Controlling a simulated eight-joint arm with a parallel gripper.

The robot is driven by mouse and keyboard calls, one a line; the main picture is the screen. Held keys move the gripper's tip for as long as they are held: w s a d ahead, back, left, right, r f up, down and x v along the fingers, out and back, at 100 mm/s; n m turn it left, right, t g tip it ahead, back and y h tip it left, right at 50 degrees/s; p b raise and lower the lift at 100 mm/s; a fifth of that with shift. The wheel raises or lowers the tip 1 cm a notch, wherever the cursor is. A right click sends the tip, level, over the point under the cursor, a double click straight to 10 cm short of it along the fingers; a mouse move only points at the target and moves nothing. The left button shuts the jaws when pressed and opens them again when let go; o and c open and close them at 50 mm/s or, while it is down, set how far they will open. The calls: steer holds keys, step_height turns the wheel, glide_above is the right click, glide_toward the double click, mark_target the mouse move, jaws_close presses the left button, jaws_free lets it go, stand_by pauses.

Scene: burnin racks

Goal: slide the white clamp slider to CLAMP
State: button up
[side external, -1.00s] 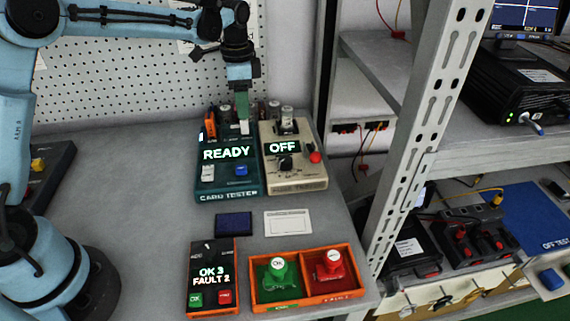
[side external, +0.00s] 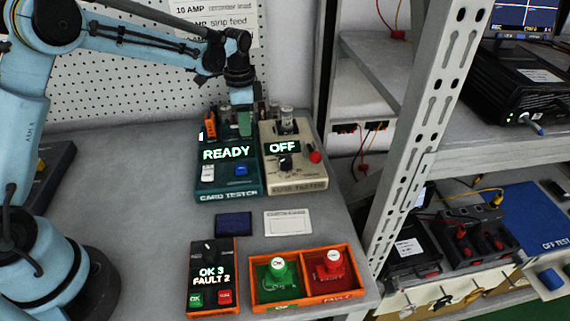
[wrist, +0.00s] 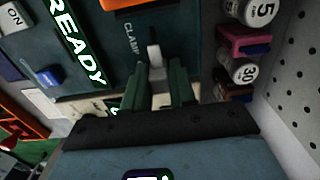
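The teal card tester (side external: 230,182) stands at the back of the bench, its display reading READY. The white clamp slider (wrist: 154,54) sits on its top beside the CLAMP lettering (wrist: 131,41) in the wrist view. In the side view my gripper hides the slider. My gripper (wrist: 161,68) points down over the tester, with its two green fingers apart and the slider just ahead of the gap between their tips. I cannot tell whether a finger touches it. In the side view my gripper (side external: 245,124) is low at the tester's back right.
An orange block (side external: 210,125) stands close left of my gripper. The beige fuse tester (side external: 290,172), reading OFF, adjoins on the right. Numbered cylinders (wrist: 242,72) and a pegboard (wrist: 297,75) are near in the wrist view. The bench left of the tester is clear.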

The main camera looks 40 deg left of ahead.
mark_target(229, 134)
jaws_close()
steer(key=shift+s+a, duration=1.45)
steer(key=o, duration=0.7)
jaws_free()
steer(key=shift+o, duration=0.2)
step_height(229, 134, up, 12)
steer(key=shift+r, duration=0.1)
